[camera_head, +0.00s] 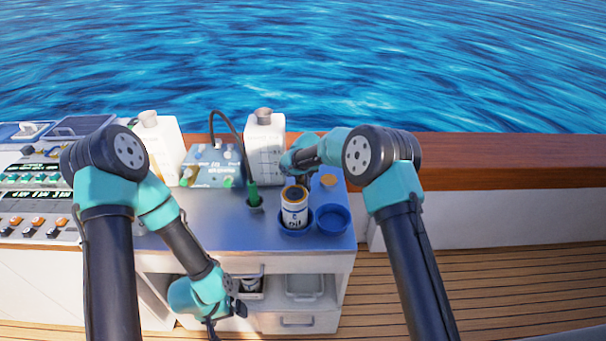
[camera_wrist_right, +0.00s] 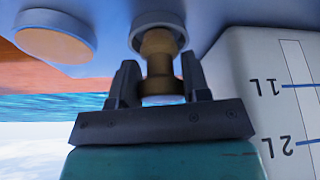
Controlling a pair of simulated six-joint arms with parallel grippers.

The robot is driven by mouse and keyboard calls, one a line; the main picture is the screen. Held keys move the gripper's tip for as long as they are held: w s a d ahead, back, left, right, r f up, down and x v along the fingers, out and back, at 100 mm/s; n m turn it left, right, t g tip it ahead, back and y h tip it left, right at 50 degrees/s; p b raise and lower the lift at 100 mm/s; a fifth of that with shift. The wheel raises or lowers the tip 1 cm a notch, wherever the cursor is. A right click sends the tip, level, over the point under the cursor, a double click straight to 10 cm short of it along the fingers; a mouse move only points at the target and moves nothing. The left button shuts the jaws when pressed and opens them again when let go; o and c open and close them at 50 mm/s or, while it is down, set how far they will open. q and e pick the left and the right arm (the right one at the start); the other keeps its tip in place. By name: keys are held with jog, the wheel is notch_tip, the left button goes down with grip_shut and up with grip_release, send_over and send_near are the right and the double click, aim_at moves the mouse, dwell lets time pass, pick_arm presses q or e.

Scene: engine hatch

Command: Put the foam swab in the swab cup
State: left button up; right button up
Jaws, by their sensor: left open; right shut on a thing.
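My right gripper (camera_wrist_right: 158,66) is shut on a tan, narrow-waisted piece (camera_wrist_right: 158,62) that I take to be the foam swab. In the right wrist view, which looks upside down, the swab's far end meets a round grey-blue rim (camera_wrist_right: 147,22), likely the swab cup; whether it is seated inside or just in front, I cannot tell. In the head view, the right gripper (camera_head: 289,162) is by the back of the bench, and my own arm hides the swab. My left gripper (camera_head: 212,328) is open and empty, low in front of the bench's drawers.
An oil filter (camera_head: 294,214) stands in a blue holder beside an empty blue dish (camera_head: 332,219). An orange-tan round top (camera_head: 328,181) is nearby. A white jug (camera_head: 262,140) and a blue device (camera_head: 212,165) stand at the back. A green-handled probe (camera_head: 253,192) is upright.

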jog(key=shift+f, duration=0.15)
jog(key=o, duration=0.8)
jog(key=v, duration=1.2)
